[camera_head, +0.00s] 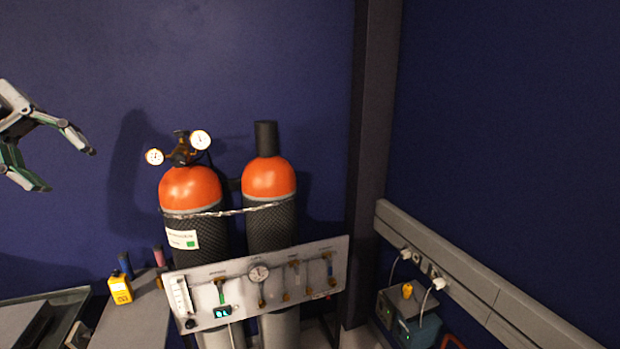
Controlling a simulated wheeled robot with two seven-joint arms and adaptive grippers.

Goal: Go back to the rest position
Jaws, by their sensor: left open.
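My left gripper (70,164) comes in from the left edge of the head view. Its two fingers are spread apart and nothing is between them. It is in front of the blue wall, to the left of the gas cylinders and apart from them. My right gripper is not in the head view.
Two orange-topped gas cylinders (190,188) (269,177) stand chained together behind a white gauge panel (258,282). A yellow device (120,288) sits on a grey surface at lower left. A wall trunking (470,270) and boxes (408,318) are at right.

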